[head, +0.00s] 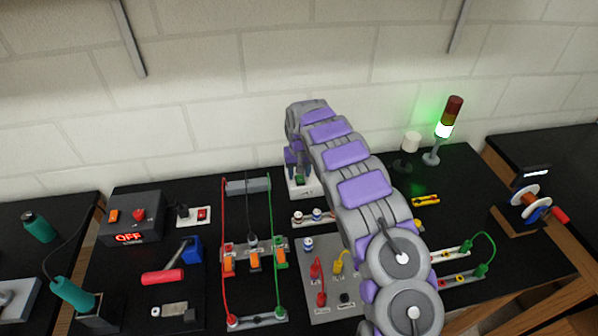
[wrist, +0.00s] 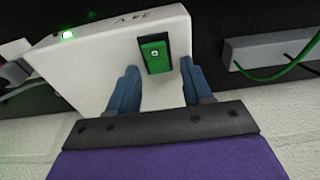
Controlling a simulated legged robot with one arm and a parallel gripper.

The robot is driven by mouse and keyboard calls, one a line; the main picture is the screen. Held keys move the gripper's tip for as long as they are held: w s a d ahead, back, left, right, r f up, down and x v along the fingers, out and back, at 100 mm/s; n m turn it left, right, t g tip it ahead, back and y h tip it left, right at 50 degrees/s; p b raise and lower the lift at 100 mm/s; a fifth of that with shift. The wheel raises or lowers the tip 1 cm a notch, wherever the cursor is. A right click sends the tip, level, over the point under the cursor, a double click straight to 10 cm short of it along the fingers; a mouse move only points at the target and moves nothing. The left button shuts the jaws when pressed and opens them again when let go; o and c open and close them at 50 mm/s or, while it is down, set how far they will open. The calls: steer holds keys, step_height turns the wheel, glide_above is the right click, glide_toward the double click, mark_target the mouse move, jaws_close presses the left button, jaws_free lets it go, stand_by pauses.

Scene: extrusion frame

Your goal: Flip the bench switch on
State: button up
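The bench switch is a green rocker (wrist: 155,54) in a black frame on a white box (wrist: 95,65), and a small green light (wrist: 68,36) on that box is lit. In the head view, the white box (head: 306,190) stands at the back middle of the bench, with the green rocker (head: 299,180) partly showing. My gripper (wrist: 158,68) is over the box face, its two blue fingers apart, one on each side of the rocker's lower end. Nothing is between them but the box face and rocker. I cannot tell whether the fingertips touch it.
A dark box (head: 130,218) at the left shows a red OFF display. A signal tower (head: 447,128) at the back right glows green. A grey bar (head: 248,186) with red and green cables lies left of the white box. A wall (head: 220,80) rises behind the bench.

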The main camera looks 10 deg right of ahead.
mark_target(300, 179)
steer(key=shift+r, duration=0.1)
step_height(300, 179, up, 17)
steer(key=s+p, duration=0.1)
steer(key=shift+s+p, duration=0.3)
steer(key=shift+p, duration=0.1)
stand_by(0.5)
